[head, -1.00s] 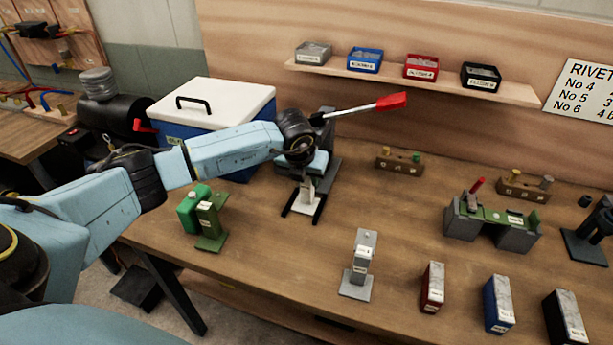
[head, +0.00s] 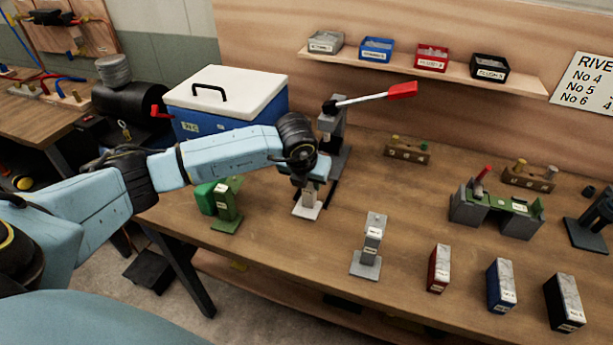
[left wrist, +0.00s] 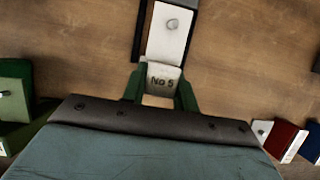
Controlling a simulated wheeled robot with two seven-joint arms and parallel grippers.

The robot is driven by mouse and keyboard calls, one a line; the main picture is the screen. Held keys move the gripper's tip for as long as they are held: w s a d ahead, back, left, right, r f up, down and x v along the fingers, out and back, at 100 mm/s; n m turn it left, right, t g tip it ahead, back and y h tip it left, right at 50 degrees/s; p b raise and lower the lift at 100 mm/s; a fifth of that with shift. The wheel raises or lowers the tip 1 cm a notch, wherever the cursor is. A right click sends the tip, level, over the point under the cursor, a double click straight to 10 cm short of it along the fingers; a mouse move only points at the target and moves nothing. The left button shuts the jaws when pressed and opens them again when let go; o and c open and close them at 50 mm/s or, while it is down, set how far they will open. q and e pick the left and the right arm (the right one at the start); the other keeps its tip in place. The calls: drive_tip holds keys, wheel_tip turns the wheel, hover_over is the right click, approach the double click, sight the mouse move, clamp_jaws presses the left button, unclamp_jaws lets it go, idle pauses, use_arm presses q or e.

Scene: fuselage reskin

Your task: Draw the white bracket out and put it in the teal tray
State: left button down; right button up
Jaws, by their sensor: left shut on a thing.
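The white bracket (head: 307,208) shows in the head view below my left gripper (head: 309,182), in front of the lever press (head: 334,130). In the left wrist view the bracket (left wrist: 170,30) bears a "No 5" label and a round stud. My left gripper (left wrist: 160,90) is shut on its labelled end, with one green finger on each side. The bracket is beside a dark prong of the press; I cannot tell whether it is clear of the bench. No teal tray shows in these frames. My right gripper is not in view.
A green bracket (head: 226,205) stands left of the white one, and a grey bracket (head: 372,245) stands to the right. A blue cooler (head: 190,118) is behind my arm. Red (head: 439,268), blue (head: 501,285) and black (head: 564,302) blocks line the front right.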

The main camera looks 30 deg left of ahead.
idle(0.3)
use_arm(q)
drive_tip(key=c, duration=1)
unclamp_jaws()
drive_tip(key=shift+r, duration=0.1)
drive_tip(key=v, duration=1.3)
drive_tip(key=shift+s+r, duration=0.15)
drive_tip(key=shift+d, duration=0.1)
